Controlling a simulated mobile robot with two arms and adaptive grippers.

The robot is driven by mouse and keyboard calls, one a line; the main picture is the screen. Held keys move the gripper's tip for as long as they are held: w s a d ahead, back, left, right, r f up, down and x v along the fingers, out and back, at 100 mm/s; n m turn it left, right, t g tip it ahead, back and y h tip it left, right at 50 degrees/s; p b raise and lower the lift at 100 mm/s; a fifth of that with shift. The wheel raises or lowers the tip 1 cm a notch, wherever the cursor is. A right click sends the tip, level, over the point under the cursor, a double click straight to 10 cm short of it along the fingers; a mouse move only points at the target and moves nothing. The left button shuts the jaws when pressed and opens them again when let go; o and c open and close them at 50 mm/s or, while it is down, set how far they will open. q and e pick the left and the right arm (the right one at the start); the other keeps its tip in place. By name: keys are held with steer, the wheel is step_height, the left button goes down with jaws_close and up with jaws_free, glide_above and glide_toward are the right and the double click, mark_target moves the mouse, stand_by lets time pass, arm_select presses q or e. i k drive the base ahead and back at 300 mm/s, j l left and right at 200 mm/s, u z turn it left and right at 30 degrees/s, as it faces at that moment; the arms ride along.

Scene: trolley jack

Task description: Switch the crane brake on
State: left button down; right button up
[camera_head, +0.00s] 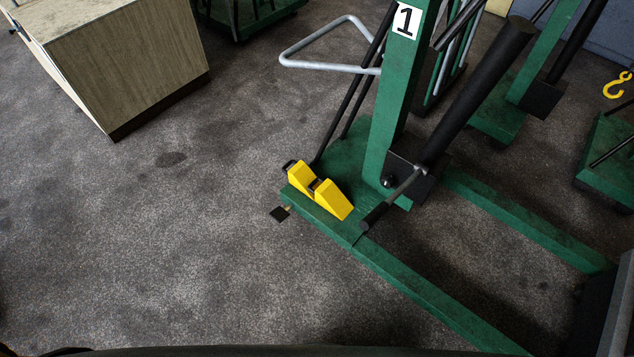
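A green crane (391,100) marked with a black 1 on a white label stands right of the middle in the head view. Its green legs run along the floor toward the lower right. At the rear corner of its base sits a yellow wedge-shaped part (334,199) in two pieces, with a black loop beside it. I cannot tell from this view whether the brake is on or off. Neither of my grippers is in view.
A wood-panelled cabinet (135,80) stands at the upper left. A grey tubular handle (318,65) juts left from the crane. More green cranes (497,118) stand behind, one with a yellow hook (617,86). The carpet (190,235) left of the crane is clear.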

mark_target(279, 214)
steer(key=i+j+z, duration=0.2)
steer(key=j, duration=0.15)
steer(key=i+j+z, duration=0.2)
steer(key=j, duration=0.2)
steer(key=j+z, duration=0.25)
steer(key=j, duration=0.15)
